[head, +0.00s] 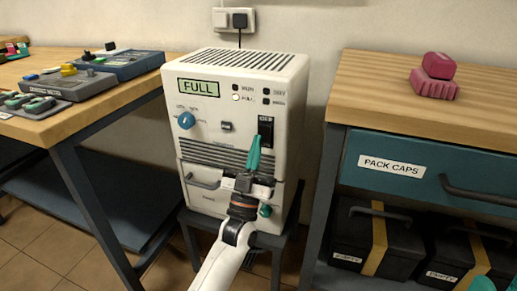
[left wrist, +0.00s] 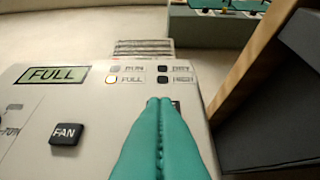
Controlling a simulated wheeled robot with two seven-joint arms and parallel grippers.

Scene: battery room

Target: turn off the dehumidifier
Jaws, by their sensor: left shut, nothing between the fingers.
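The white dehumidifier (head: 223,152) stands on a dark stand between two benches, its display (head: 199,87) reading FULL. The lamp beside FULL is lit in the left wrist view (left wrist: 111,79). A black switch (head: 266,128) marked OFF at its top is on the right of the front panel. My left gripper (head: 254,152) is shut and empty, its teal fingertips at the lower part of the switch. In the left wrist view the fingers (left wrist: 159,104) hide most of the switch; I cannot tell whether they touch it. Teal tips of my right gripper (head: 495,284) show at the bottom right corner.
A blue knob (head: 186,120) and the FAN button (left wrist: 66,133) are left of the switch. A wall outlet (head: 234,20) with a plug is above. The right bench has a PACK CAPS drawer (head: 435,172); the left bench (head: 50,122) holds several devices.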

